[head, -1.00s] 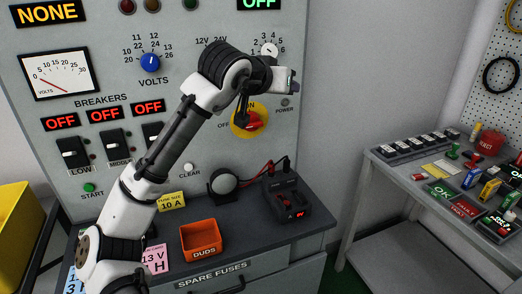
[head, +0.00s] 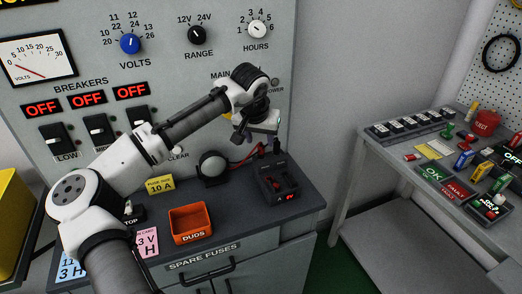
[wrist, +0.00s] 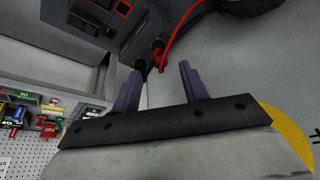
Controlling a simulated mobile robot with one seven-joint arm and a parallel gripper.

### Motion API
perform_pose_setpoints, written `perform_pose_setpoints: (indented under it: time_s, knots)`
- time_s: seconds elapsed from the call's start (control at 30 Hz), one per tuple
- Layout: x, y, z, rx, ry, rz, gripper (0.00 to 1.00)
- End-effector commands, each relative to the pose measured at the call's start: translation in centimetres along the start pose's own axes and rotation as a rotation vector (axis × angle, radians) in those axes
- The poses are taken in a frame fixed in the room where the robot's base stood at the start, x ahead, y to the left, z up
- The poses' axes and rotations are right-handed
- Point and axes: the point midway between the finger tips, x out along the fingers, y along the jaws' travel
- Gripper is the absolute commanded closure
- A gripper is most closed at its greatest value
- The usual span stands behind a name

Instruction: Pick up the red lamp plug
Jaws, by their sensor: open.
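The red lamp plug (wrist: 158,54) shows in the wrist view at the end of a red lead, at the edge of the dark tester box (wrist: 105,25). It lies just beyond the gap between the fingertips. My gripper (wrist: 161,70) is open, with its two purple-grey fingers apart and nothing seen between them. In the head view, my gripper (head: 276,134) hangs above the back of the tester box (head: 279,184). The red lead (head: 248,154) runs from the round lamp (head: 213,168) towards the box; the plug itself is hard to make out there.
An orange DUDS bin (head: 194,224) and a yellow fuse sign (head: 160,184) stand on the dark bench. The upright panel (head: 190,75) is close behind my gripper. A side table (head: 395,155) with several coloured items is at right, across a gap.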

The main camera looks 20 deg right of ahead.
Motion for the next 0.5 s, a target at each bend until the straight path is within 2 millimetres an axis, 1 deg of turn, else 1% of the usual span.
perform_pose_setpoints:
  time_s: [0.17, 0.4, 0.5]
  knots:
    - [1.1, 0.0, 0.0, 0.001, -0.001, -0.001, 0.56]
    - [4.3, -0.1, 0.1, 0.001, -0.001, 0.0, 0.56]
    - [5.2, -0.1, 0.1, 0.0, 0.001, 0.0, 0.56]
